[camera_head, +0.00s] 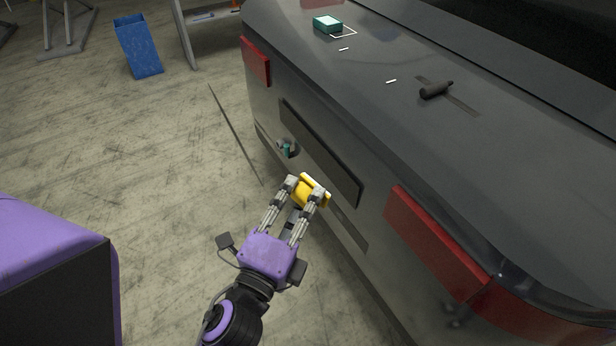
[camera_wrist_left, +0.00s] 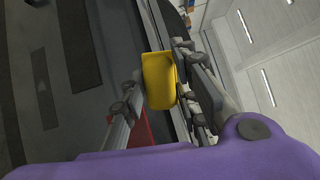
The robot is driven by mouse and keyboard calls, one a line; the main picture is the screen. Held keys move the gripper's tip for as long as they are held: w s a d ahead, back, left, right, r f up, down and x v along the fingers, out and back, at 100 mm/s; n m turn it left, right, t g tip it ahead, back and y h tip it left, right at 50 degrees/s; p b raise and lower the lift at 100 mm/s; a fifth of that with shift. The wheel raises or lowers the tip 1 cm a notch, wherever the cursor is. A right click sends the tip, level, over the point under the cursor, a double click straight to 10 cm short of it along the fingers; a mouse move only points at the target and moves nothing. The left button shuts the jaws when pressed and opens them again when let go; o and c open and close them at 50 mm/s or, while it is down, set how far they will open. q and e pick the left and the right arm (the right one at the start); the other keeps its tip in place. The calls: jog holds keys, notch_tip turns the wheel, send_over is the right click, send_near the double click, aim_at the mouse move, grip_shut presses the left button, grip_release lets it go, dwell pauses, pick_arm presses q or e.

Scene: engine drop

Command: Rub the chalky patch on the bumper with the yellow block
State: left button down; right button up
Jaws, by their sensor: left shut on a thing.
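The yellow block (camera_head: 314,188) is held between the fingertips of my left gripper (camera_head: 306,190), close to the rear of a dark grey car (camera_head: 470,150). In the left wrist view the block (camera_wrist_left: 158,80) sits between the fingers. Whether it touches the car I cannot tell. The bumper is the car's lower rear, partly behind my gripper. A paler grey strip (camera_head: 350,230) shows on it just right of the block; I cannot tell whether this is the chalky patch. My right gripper is out of view.
On the car's lid lie a teal box (camera_head: 327,24), small white pieces (camera_head: 391,81) and a dark hammer-like tool (camera_head: 436,89). A small teal item (camera_head: 287,150) sticks out of the rear panel.

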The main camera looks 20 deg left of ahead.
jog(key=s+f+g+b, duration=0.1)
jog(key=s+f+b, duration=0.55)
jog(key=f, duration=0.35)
pick_arm(q)
jog(key=w+a+f+m+h+b, duration=0.1)
jog(key=w+a+f+h+b, duration=0.15)
jog(key=w+f+b, duration=0.85)
jog(key=w+a+f+m+h+b, duration=0.1)
jog(key=w+a+f+b, duration=0.25)
jog(key=f, duration=1.45)
jog(key=w+a+f+m+h+b, duration=0.1)
jog(key=w+a+f+b, duration=0.1)
jog(key=w+f+b, duration=0.9)
jog(key=shift+m+g+h, duration=0.3)
jog(key=shift+g+h, duration=0.3)
jog(key=shift+h, duration=0.15)
jog(key=shift+s+d+f+p, duration=0.1)
jog(key=shift+d+f+p, duration=0.4)
jog(key=shift+d+f, duration=0.5)
jog(key=shift+d+f+p, duration=0.5)
jog(key=shift+d+f, duration=0.2)
jog(key=shift+d, duration=0.45)
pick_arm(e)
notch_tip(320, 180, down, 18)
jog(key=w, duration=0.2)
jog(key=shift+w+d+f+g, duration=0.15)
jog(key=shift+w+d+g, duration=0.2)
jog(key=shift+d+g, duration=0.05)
